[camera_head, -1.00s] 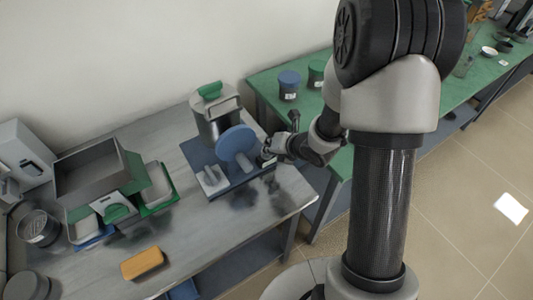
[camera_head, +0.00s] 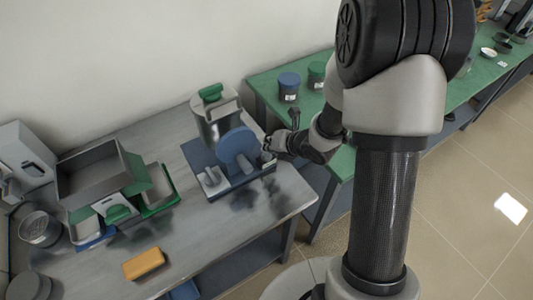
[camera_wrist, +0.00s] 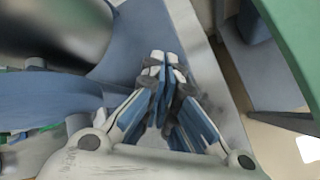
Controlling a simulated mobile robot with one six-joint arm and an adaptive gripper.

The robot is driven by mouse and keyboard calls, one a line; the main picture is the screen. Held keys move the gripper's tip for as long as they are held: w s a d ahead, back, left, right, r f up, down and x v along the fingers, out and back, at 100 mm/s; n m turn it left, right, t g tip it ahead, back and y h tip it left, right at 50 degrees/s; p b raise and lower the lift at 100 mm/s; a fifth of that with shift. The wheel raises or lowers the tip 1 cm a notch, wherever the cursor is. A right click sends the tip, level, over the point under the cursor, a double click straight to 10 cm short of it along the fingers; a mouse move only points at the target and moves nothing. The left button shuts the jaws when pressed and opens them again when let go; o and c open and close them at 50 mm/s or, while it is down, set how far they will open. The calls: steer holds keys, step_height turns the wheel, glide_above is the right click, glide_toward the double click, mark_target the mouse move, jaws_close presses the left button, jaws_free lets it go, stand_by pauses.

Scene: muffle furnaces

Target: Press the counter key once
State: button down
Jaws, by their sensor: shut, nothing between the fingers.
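A machine stands on the grey bench, with a blue base plate (camera_head: 240,181), a metal drum (camera_head: 214,128) with a green handle on its lid, and an upright blue disc (camera_head: 238,146). Small pale grey parts (camera_head: 213,181) stand at its front left. I cannot tell which part is the counter key. My gripper (camera_head: 266,152) is at the right end of the machine, beside the disc; contact cannot be told. In the wrist view my gripper (camera_wrist: 162,65) has its fingertips together and empty, above the blue base plate (camera_wrist: 132,40). The disc (camera_wrist: 45,98) shows at left there.
On the grey bench (camera_head: 205,235) are a yellow-orange block (camera_head: 143,263), an open grey box (camera_head: 90,174), green-edged trays (camera_head: 158,190) and a round sieve-like container (camera_head: 39,228). A green-topped bench (camera_head: 263,82) at right carries a blue-lidded jar (camera_head: 289,85). The bench front is fairly clear.

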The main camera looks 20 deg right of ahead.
mark_target(269, 154)
step_height(269, 154, up, 5)
steer(key=p, duration=0.3)
stand_by(0.4)
stand_by(0.6)
steer(key=s+d+r+m+h, duration=0.3)
steer(key=s+r+m, duration=0.1)
steer(key=r+m, duration=0.35)
steer(key=s+d+r+m+h, duration=0.3)
steer(key=s+r+m, duration=0.1)
steer(key=r+m, duration=0.35)
steer(key=s+a+r+m+g+y, duration=0.1)
steer(key=s+a+r+m+g, duration=0.1)
steer(key=s+m, duration=0.6)
steer(key=s+a+r+m+g+y, duration=0.1)
steer(key=s+a+r+m, duration=0.1)
steer(key=s+a+m, duration=0.3)
steer(key=s+m, duration=0.3)
steer(key=s, duration=0.4)
steer(key=shift+r+m+g, duration=0.35)
steer(key=shift+m+g, duration=0.05)
